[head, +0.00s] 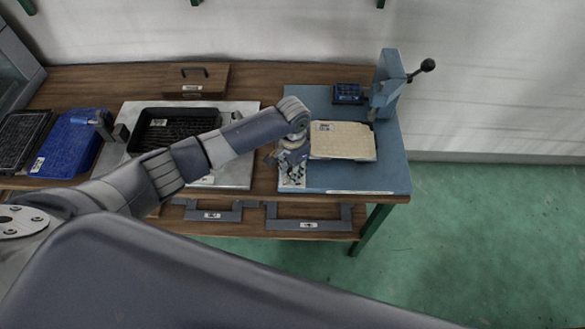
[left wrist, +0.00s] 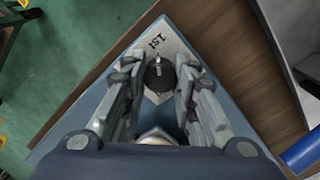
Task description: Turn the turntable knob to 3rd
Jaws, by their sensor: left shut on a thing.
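The turntable knob (left wrist: 158,76) is dark and round with a light pointer line, in the left wrist view. It sits on a pale label plate (left wrist: 177,48) at a corner of the blue panel. The label "1st" shows just above the knob, and the pointer line points roughly toward it. Other labels are hidden. My left gripper (left wrist: 158,80) has its fingers on both sides of the knob, shut on it. In the head view my left gripper (head: 292,172) is at the front left corner of the blue panel (head: 350,180) and covers the knob. My right gripper is not in view.
A cream tray (head: 343,140) lies on the blue panel, beside my gripper. A blue upright with a black-knobbed lever (head: 428,65) stands at the back right. A black tray (head: 170,128) and a blue tray (head: 68,145) are to the left. Green floor lies right.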

